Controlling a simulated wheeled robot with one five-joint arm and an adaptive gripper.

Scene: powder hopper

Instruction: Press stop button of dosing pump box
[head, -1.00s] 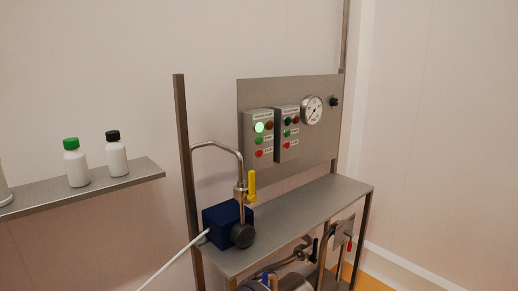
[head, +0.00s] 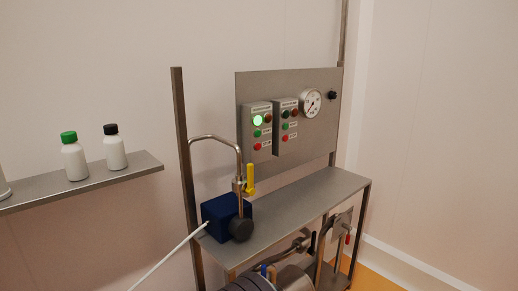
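Two grey control boxes are mounted on an upright metal panel (head: 320,85). The left box (head: 250,131) has a lit green lamp (head: 257,120), an unlit dark lamp beside it, a green button and a red button (head: 257,146) at the bottom. The right box (head: 278,131) has dark, unlit-looking lamps on top, a green button and a red button (head: 285,139). The labels are too small to read, so I cannot tell which is the dosing pump box. My gripper is not in view.
Below the panel, a metal shelf (head: 320,190) carries a blue pump (head: 218,216) with a white cable. A bent pipe with a yellow valve handle (head: 250,178) rises before the panel's left side. Two white bottles stand on a left shelf (head: 125,174). A gauge (head: 311,103) is right of the boxes.

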